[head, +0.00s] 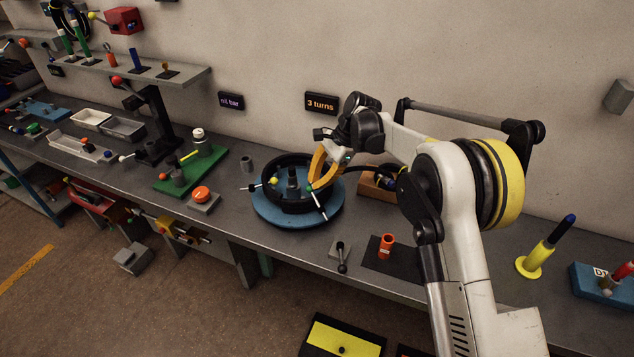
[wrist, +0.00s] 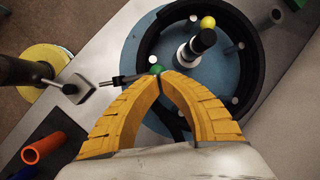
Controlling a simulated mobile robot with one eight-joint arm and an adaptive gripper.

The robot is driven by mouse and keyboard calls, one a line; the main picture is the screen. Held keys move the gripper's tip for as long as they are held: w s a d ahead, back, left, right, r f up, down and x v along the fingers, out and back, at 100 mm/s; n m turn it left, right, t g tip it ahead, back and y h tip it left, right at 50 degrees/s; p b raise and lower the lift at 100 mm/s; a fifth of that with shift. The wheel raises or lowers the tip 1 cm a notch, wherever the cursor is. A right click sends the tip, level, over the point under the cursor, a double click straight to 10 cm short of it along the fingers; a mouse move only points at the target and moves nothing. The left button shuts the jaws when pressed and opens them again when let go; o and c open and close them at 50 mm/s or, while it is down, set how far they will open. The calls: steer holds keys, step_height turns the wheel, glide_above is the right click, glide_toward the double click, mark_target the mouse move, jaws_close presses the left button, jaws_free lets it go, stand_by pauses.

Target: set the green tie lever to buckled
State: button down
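The green tie lever shows a green ball knob (wrist: 156,69) on a thin rod that points outward over the edge of the blue round base. In the head view the green knob (head: 311,187) is at the right front of a black hose ring (head: 276,203). My gripper (wrist: 158,74) has its two yellow fingers brought together at the tips, right at the green knob. In the head view my gripper (head: 314,184) reaches down over the ring's right side. I cannot tell whether the tips touch the knob. The fingertips hide part of the lever.
The blue round base (head: 264,213) carries the ring, a dark central post (wrist: 203,40) and a yellow-knobbed lever (head: 273,181). A small grey block with a black-knobbed lever (head: 341,252) and an orange cup (head: 386,246) stand in front. A brown block (head: 376,187) lies behind.

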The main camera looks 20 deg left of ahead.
steer(key=shift+r, duration=0.1)
steer(key=shift+r+p, duration=0.4)
steer(key=shift+r, duration=0.3)
steer(key=w+a+p+v, duration=0.1)
steer(key=a+p+v, duration=0.1)
steer(key=v, duration=1.1)
steer(key=shift+w+d+r+p, duration=0.2)
steer(key=shift+w+r+p, duration=0.35)
steer(key=shift+p, duration=0.3)
